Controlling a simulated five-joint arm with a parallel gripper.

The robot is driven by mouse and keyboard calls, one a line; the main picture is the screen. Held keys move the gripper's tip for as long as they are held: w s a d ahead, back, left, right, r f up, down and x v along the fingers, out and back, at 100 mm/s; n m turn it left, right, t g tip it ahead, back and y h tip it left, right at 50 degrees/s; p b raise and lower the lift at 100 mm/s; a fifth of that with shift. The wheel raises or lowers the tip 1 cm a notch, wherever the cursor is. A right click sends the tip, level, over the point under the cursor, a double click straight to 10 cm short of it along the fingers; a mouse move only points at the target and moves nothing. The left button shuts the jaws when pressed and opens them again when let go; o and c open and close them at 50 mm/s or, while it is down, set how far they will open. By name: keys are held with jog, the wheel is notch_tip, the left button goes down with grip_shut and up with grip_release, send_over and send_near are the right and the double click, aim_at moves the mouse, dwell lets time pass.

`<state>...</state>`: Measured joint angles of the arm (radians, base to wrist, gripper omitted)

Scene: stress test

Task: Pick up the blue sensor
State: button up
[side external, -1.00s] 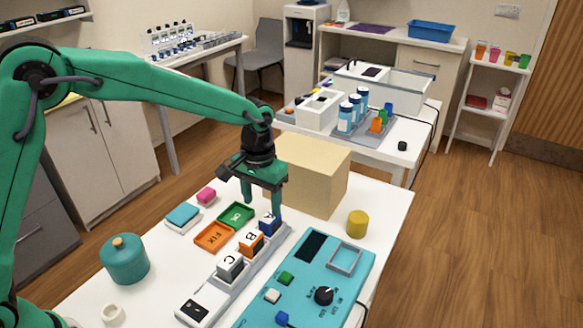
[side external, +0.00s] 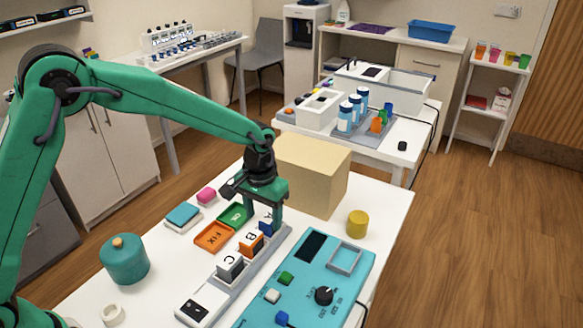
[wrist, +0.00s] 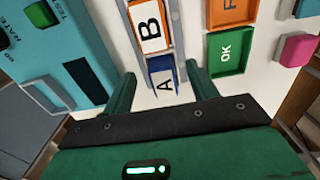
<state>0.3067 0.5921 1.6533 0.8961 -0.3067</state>
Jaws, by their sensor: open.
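The blue sensor (side external: 266,228), with a white face marked A, stands in the far end of a grey rack (side external: 250,268). My gripper (side external: 264,217) is open and low over it, partly hiding it in the side view. In the wrist view the blue sensor (wrist: 163,82) lies between my two spread fingers (wrist: 161,77), with a gap on each side. I cannot tell how far down the fingers reach beside it.
An orange B sensor (side external: 251,243) and a grey C sensor (side external: 230,265) share the rack. A green OK tray (side external: 235,214) and orange FIX tray (side external: 213,237) lie left of it. A teal test panel (side external: 300,275) lies right. A tan box (side external: 312,175) stands behind my gripper.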

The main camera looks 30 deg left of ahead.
aim_at(264, 222)
jog(key=shift+f, duration=1.65)
jog(key=c, duration=1.1)
jog(key=shift+w+r, duration=0.1)
jog(key=shift+r, duration=0.75)
notch_tip(264, 222, up, 2)
jog(key=shift+r, duration=0.2)
jog(key=s+d+r, duration=0.7)
jog(key=s, duration=0.2)
jog(key=shift+d, duration=0.4)
jog(key=shift+w, duration=0.1)
